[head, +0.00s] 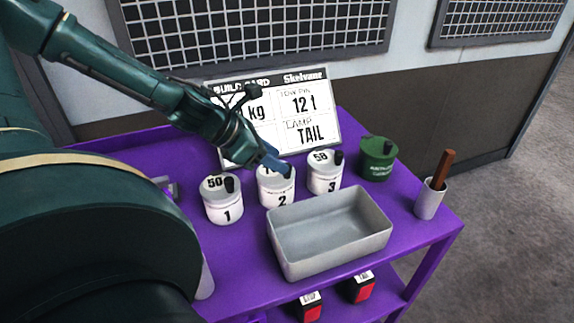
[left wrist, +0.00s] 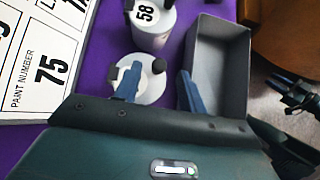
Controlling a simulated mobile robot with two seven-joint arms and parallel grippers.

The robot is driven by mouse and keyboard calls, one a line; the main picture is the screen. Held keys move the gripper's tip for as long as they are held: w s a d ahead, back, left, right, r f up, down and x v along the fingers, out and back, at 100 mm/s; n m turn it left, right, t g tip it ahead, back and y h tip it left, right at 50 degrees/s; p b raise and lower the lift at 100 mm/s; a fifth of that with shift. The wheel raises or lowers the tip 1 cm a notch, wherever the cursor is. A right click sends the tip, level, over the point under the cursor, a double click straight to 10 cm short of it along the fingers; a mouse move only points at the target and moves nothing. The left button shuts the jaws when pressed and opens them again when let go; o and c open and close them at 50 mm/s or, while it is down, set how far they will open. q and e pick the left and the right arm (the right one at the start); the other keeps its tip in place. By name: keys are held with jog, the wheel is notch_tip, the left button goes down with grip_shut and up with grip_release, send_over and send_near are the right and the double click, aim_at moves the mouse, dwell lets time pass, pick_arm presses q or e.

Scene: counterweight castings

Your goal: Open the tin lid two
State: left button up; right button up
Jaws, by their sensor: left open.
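Tin two (head: 277,195) is a white tin with a grey lid and a dark knob, standing in the middle of the row of tins. My left gripper (head: 277,164) is open over its lid and partly hides it. In the left wrist view, the left gripper's blue fingers (left wrist: 157,89) are apart. One finger crosses the grey lid (left wrist: 152,92), and the black knob lies between the fingers. I cannot tell whether the fingers touch it. A dark gripper shape, probably my right gripper (left wrist: 298,88), shows at the right edge; its jaw state is unclear.
Tin one (head: 222,205) and tin three (head: 325,175) stand close on either side. A grey open tray (head: 375,240) is just in front. A green tin (head: 378,160) and a white cup (head: 430,200) are on the right. A build card (head: 320,125) stands behind on the purple cart (head: 412,240).

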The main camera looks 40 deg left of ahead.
pick_arm(q)
jog(key=shift+b+x, duration=0.45)
jog(key=shift+x, duration=1.9)
jog(key=shift+c, duration=0.4)
grip_shut()
